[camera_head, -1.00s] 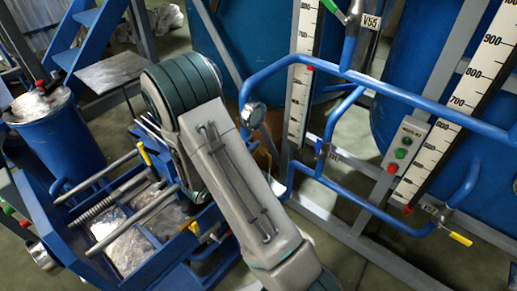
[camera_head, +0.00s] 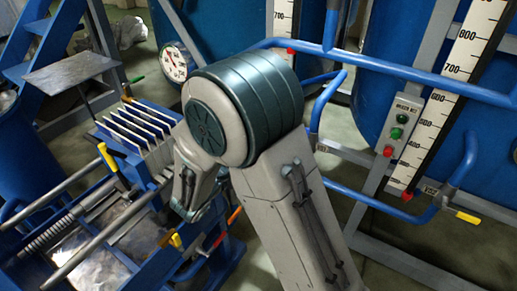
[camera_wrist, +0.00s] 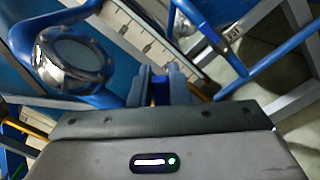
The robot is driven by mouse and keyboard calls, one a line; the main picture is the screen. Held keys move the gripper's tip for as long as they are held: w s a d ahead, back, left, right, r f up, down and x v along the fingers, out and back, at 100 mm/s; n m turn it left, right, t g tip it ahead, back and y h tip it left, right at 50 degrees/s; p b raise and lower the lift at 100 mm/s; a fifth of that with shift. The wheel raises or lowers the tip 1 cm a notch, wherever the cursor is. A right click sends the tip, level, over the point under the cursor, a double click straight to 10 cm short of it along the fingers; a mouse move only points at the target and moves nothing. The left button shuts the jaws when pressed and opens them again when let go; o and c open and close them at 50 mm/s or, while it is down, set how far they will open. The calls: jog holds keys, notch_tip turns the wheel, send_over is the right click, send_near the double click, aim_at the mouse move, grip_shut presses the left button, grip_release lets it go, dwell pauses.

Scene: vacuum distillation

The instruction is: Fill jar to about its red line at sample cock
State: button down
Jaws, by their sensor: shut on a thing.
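In the wrist view, my gripper (camera_wrist: 161,88) has its two grey fingers close together. A narrow blue piece (camera_wrist: 160,93) shows between them. It looks like a handle, but most of it is hidden and I cannot tell what it belongs to. In the head view my arm hides the gripper. I cannot make out the jar, its red line or the sample cock in either current view.
A round metal-rimmed glass (camera_wrist: 75,60) is close left of my fingers. Blue pipes (camera_head: 390,67) cross before the tanks. A button box (camera_head: 400,125) stands beside a scale (camera_head: 452,95). A filter press (camera_head: 130,220) and round gauge (camera_head: 173,62) are left.

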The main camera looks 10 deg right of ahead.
jog(key=shift+f, duration=0.1)
dwell(0.4)
jog(key=c, duration=1.4)
grip_release()
jog(key=shift+o, duration=0.2)
jog(key=v, duration=1.4)
